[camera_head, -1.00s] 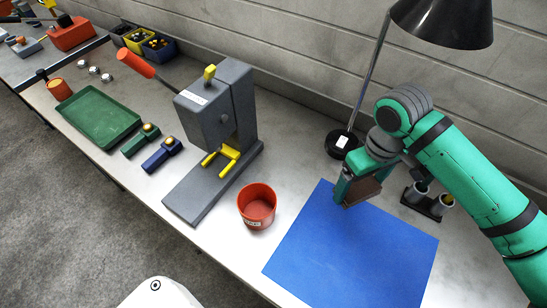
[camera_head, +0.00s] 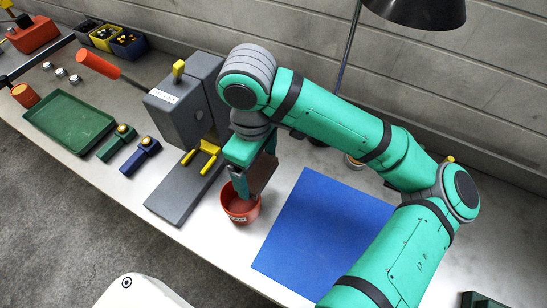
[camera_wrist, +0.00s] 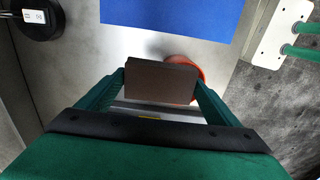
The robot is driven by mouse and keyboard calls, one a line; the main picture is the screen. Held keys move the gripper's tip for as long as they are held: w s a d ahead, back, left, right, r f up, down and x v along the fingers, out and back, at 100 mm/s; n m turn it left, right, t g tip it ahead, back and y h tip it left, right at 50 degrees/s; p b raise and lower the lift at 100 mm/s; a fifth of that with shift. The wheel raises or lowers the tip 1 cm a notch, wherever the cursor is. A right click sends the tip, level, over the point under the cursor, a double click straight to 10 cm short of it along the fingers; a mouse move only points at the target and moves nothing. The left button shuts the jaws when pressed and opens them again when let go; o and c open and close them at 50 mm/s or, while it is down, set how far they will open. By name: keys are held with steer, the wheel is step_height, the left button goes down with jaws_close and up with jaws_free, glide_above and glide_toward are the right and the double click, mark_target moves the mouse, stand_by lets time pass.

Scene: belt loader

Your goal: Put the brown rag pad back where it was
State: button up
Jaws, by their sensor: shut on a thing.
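The brown rag pad (camera_head: 262,173) is a flat brown block held between the fingers of my gripper (camera_head: 254,178). In the wrist view the pad (camera_wrist: 160,82) spans the gap between both fingertips (camera_wrist: 160,88). In the head view my gripper is just above and slightly right of the red cup (camera_head: 240,208), and the pad overlaps the cup's back right rim. In the wrist view the red cup (camera_wrist: 187,62) shows partly behind the pad. I cannot tell whether the pad touches the cup.
The blue mat (camera_head: 325,230) lies bare to the right. A grey press (camera_head: 190,115) with yellow forks stands close on the left. A green tray (camera_head: 68,122), two small blocks with brass knobs, a black lamp (camera_head: 415,10) and bins are farther off.

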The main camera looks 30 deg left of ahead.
steer(key=w+a+f, duration=0.1)
steer(key=w+f, duration=0.1)
steer(key=w, duration=0.1)
steer(key=w+f, duration=0.3)
steer(key=w, duration=0.1)
steer(key=w+a+f, duration=0.1)
steer(key=w+f, duration=0.1)
steer(key=w, duration=0.2)
steer(key=shift+a+f, duration=0.3)
steer(key=shift+f, duration=0.1)
steer(key=shift+w+a+f, duration=0.1)
steer(key=shift+w+f, duration=0.4)
steer(key=shift+f, duration=1.75)
steer(key=shift+f, duration=0.1)
steer(key=o, duration=0.8)
steer(key=shift+o, duration=0.2)
step_height(320, 180, up, 12)
